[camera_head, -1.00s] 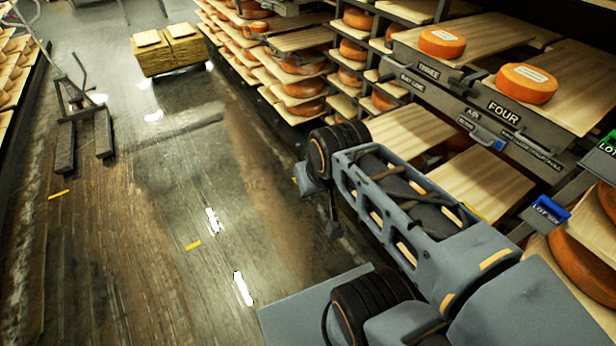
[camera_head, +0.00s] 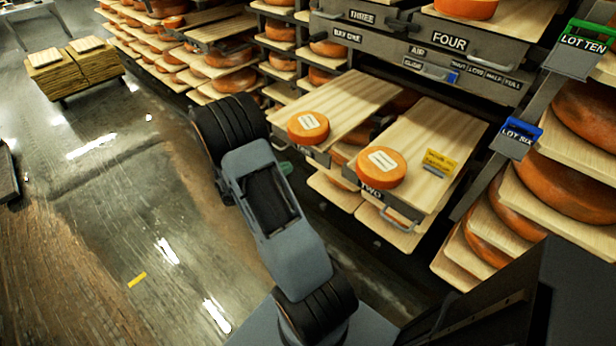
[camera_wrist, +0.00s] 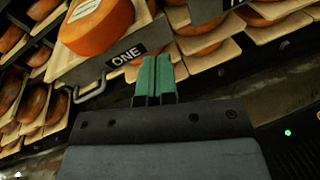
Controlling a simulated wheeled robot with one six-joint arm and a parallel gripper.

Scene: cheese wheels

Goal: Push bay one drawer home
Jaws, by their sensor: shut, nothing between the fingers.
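Under the "BAY ONE" sign, drawer ONE (camera_head: 352,100) and drawer TWO (camera_head: 437,137) both stand out from the rack. An orange cheese wheel with a pale label (camera_head: 308,127) sits at the front of drawer ONE, and another (camera_head: 381,167) on drawer TWO. In the wrist view, drawer ONE's dark front plate (camera_wrist: 127,56) is close beyond my gripper (camera_wrist: 155,66), with its metal handle (camera_wrist: 90,87) to the left. My green fingers are shut and empty; I cannot tell whether they touch the front. In the head view my arm mostly hides the gripper.
Drawers THREE and FOUR (camera_head: 450,43) are above, with a cheese on FOUR (camera_head: 466,8). A yellow tag (camera_head: 440,162) lies on drawer TWO. Racks of cheese flank the bay. The floor at left is mostly clear.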

